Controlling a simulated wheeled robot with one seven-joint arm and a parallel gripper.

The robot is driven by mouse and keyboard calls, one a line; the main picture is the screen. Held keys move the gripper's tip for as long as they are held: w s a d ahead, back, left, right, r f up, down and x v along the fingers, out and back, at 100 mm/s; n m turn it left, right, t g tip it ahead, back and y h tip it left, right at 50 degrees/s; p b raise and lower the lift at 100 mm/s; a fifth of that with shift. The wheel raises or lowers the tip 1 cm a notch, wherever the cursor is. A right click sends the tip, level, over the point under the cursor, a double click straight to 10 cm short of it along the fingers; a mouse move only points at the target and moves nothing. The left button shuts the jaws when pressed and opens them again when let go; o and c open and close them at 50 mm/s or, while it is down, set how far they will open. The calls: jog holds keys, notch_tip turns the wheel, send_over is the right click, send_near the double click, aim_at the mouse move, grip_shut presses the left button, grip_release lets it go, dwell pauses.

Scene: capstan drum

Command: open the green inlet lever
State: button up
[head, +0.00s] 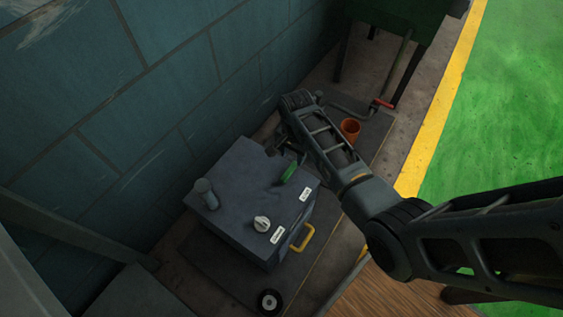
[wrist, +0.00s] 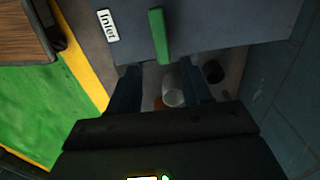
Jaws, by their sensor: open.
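The green inlet lever (head: 288,173) sticks up from the top of a blue-grey box (head: 240,180). In the wrist view the green lever (wrist: 159,36) is at top centre, with a white label (wrist: 108,25) reading "Inlet" to its left. My gripper (head: 285,150) is just beyond the box's far edge in the head view, close to the lever. In the wrist view my gripper (wrist: 160,82) is open, its two fingers spread with nothing between them. The lever lies ahead of the fingertips, near the middle of the gap. Contact is not visible.
The box also carries a white knob (head: 262,224), a grey cylindrical post (head: 206,194) and a yellow handle (head: 303,238). An orange cup (head: 350,128) stands beyond my forearm. A blue wall (head: 110,100) runs close along the left. Open green floor (head: 510,90) lies right.

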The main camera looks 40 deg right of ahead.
aim_at(291, 168)
jog(key=shift+w+f, duration=0.15)
jog(key=shift+f, duration=0.05)
notch_tip(291, 168, down, 7)
jog(key=b, duration=0.3)
jog(key=shift+f, duration=0.15)
grip_shut()
dwell(0.5)
